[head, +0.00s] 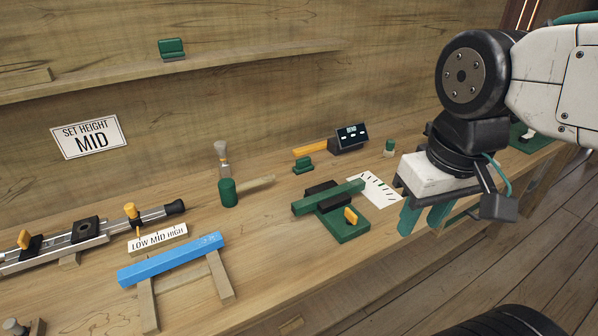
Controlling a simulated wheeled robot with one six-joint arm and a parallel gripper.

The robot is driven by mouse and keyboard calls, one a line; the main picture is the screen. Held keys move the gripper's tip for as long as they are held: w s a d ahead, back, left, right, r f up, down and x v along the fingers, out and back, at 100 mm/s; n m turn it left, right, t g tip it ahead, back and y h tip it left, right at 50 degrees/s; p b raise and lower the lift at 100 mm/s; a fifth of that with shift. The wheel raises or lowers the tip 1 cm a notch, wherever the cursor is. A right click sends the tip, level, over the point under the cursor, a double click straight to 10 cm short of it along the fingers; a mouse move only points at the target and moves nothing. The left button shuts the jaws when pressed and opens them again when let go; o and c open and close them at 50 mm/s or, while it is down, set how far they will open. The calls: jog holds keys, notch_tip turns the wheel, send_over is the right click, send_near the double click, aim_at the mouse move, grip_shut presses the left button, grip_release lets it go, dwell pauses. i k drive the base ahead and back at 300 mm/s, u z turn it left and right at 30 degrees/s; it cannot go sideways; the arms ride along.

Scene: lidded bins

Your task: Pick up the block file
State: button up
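My gripper (421,228) hangs at the right, over the bench's front edge. Its two teal fingers point down and stand apart with nothing seen between them. I cannot tell for sure which thing is the block file. One small green block with a dark lower part (303,165) sits on the bench, left of and behind my gripper. A similar green block with a grey underside (172,49) stands on the wall shelf. Both are apart from my gripper.
A green bar (342,194) lies across a dark clamp on a green base. A blue bar (172,259) rests on a wooden stand. A brush in a green holder (227,191), a small display (350,137) and a metal rail (98,233) stand on the bench (290,245). A sign reads "SET HEIGHT MID".

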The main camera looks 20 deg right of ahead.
aim_at(303, 166)
jog(key=z, duration=0.05)
jog(key=k, duration=1.2)
jog(key=z, duration=0.5)
jog(key=i, duration=0.55)
jog(key=z, duration=0.45)
jog(key=i, duration=0.85)
jog(key=u, duration=0.75)
jog(key=i, duration=0.7)
jog(key=u, duration=0.65)
